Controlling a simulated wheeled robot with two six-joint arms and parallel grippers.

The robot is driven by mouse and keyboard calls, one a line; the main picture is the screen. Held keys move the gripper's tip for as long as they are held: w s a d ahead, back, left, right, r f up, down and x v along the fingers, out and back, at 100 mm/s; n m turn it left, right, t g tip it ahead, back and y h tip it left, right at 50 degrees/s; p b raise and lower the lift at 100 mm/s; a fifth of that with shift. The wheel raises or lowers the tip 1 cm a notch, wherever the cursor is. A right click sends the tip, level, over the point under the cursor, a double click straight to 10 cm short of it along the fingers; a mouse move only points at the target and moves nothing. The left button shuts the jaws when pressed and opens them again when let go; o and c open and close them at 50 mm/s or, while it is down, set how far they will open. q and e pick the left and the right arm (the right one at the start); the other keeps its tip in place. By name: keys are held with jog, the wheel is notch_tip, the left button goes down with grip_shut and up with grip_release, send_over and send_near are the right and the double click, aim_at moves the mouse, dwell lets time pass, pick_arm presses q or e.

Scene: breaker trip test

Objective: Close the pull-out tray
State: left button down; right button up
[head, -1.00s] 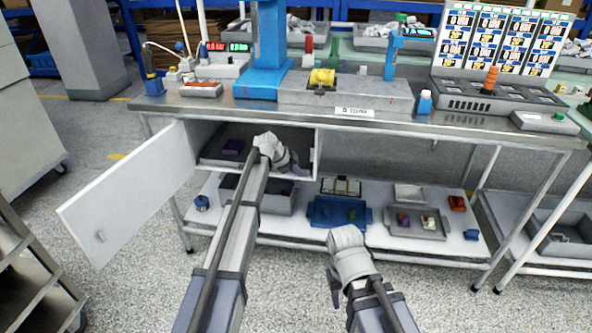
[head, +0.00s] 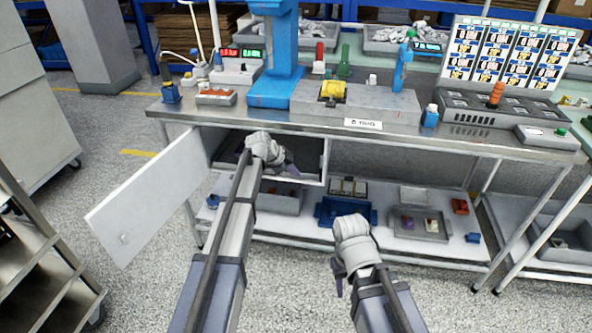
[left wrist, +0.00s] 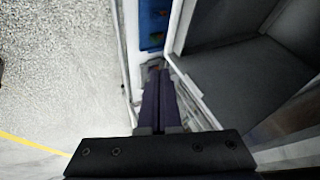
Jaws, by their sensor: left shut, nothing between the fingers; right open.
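The pull-out tray (head: 226,158) is a dark, shallow tray in the opening under the bench top, at left centre of the head view. Its dark floor (left wrist: 245,85) and pale rim fill the right of the left wrist view. My left gripper (head: 287,168) is at the tray's front, covering part of it. In the left wrist view its fingers (left wrist: 160,75) are together and empty, beside the tray's rim; contact is unclear. How far the tray sticks out is hard to tell. My right gripper (head: 338,284) hangs open in front of the lower shelf, pointing down.
A white cabinet door (head: 150,200) stands open left of the opening. The lower shelf holds a blue bin (head: 335,215) and a grey tray (head: 420,222) with small parts. A blue press (head: 273,55) and a test panel (head: 490,105) stand on the bench.

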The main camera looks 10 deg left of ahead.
pick_arm(q)
jog(key=s+a+f+m+t+y+b, duration=0.1)
jog(key=a+f+t+y+b, duration=0.4)
jog(key=a+t+b, duration=0.75)
jog(key=w+f+g+b, duration=0.1)
jog(key=w+b, duration=0.1)
jog(key=w, duration=0.1)
jog(key=w+a+f+g+b, duration=0.1)
jog(key=w+b, duration=0.2)
jog(key=w+f+g+b, duration=0.1)
jog(key=w+f+b, duration=0.1)
jog(key=w, duration=0.1)
jog(key=shift+a+f+g+h, duration=0.1)
jog(key=shift+a+g+h, duration=0.15)
jog(key=shift+a+h, duration=0.15)
jog(key=shift+w, duration=0.15)
jog(key=w, duration=0.4)
jog(key=shift+w+d, duration=0.15)
jog(key=shift+w, duration=0.25)
jog(key=shift+s, duration=0.1)
